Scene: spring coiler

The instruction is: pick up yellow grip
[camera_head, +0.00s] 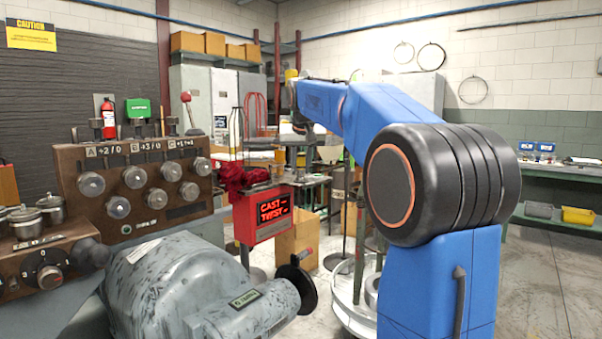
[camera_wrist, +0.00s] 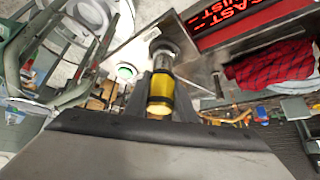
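The yellow grip (camera_wrist: 160,92) is a short yellow cylinder with dark bands, in the middle of the wrist view. A round metal part (camera_wrist: 163,50) shows just beyond its far end. My gripper (camera_wrist: 162,78) has its two dark fingers on either side of the grip, very near its sides. I see no clear gap between fingers and grip, but cannot tell whether they press on it. In the head view my gripper (camera_head: 303,122) is small and far off beyond my blue arm, and the grip cannot be made out there.
A red lit sign box (camera_head: 262,214) and a dark red cloth (camera_head: 243,176) are close by; the cloth (camera_wrist: 272,66) also shows right of the grip in the wrist view. A control panel (camera_head: 136,188) and a grey machine housing (camera_head: 180,290) stand at left. Floor at right is clear.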

